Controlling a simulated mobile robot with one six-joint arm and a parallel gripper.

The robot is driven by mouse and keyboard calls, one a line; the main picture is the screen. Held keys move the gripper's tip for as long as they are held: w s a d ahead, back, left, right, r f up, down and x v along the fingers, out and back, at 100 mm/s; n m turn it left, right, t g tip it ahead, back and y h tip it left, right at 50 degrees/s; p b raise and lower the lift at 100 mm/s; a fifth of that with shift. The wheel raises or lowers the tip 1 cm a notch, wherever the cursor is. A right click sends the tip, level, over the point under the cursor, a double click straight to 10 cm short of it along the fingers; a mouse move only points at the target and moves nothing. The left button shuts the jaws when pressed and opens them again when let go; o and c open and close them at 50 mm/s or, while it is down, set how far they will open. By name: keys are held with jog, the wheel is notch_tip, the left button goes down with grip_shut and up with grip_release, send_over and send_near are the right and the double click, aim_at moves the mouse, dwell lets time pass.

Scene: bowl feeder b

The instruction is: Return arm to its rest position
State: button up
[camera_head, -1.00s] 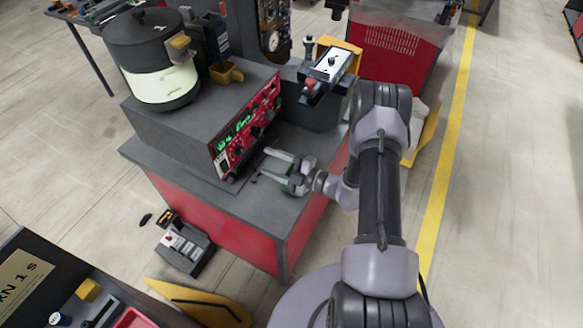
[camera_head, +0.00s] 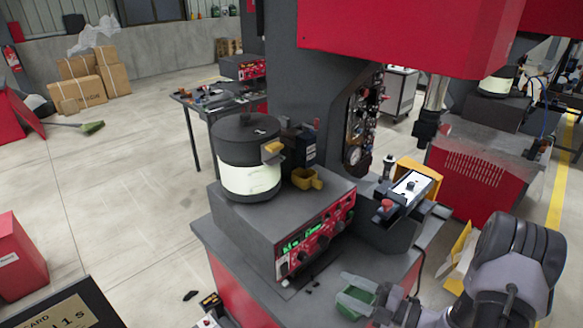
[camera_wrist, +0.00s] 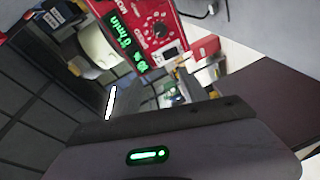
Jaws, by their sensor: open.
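My gripper (camera_head: 343,290) is at the lower right of the head view, at the end of my grey arm. Its two fingers point left and stand apart, with nothing between them. It is in front of the red control panel (camera_head: 315,240) of the bowl feeder's base, over the front of the workbench. I cannot tell the exact gap to the panel or bench. In the wrist view, the red panel with green digits (camera_wrist: 150,35) shows at the top.
The bowl feeder (camera_head: 248,170) stands on its grey base (camera_head: 240,225). A small yellow cup (camera_head: 307,180) sits at its outlet. A grey console with a red button (camera_head: 387,205) is to the right. A red machine head (camera_head: 400,35) overhangs the bench.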

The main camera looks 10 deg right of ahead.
jog(key=s+a+r+n+g+h+b, duration=0.1)
jog(key=s+a+r+n+g+b, duration=0.2)
jog(key=n, duration=0.4)
jog(key=s+a+r+n+g+b, duration=0.1)
jog(key=s+a+r+n+g, duration=0.25)
jog(key=a+n, duration=0.3)
jog(key=s+a+r+n+g+h+b, duration=0.15)
jog(key=a+n+g, duration=0.25)
jog(key=n, duration=0.4)
jog(key=s+r+n+t+h+b, duration=0.1)
jog(key=s+n+h+b, duration=0.1)
jog(key=s+n, duration=0.2)
jog(key=s+d+r+n+t+h+b, duration=0.1)
jog(key=s+r+n+t+h, duration=0.1)
jog(key=n, duration=0.8)
jog(key=s+r+n+t+h+b, duration=0.1)
jog(key=s+n+t+h+b, duration=0.1)
jog(key=s+n+h, duration=0.2)
jog(key=s+n, duration=0.1)
jog(key=n, duration=0.2)
jog(key=shift+s+d+r+b, duration=0.3)
jog(key=shift+d, duration=0.1)
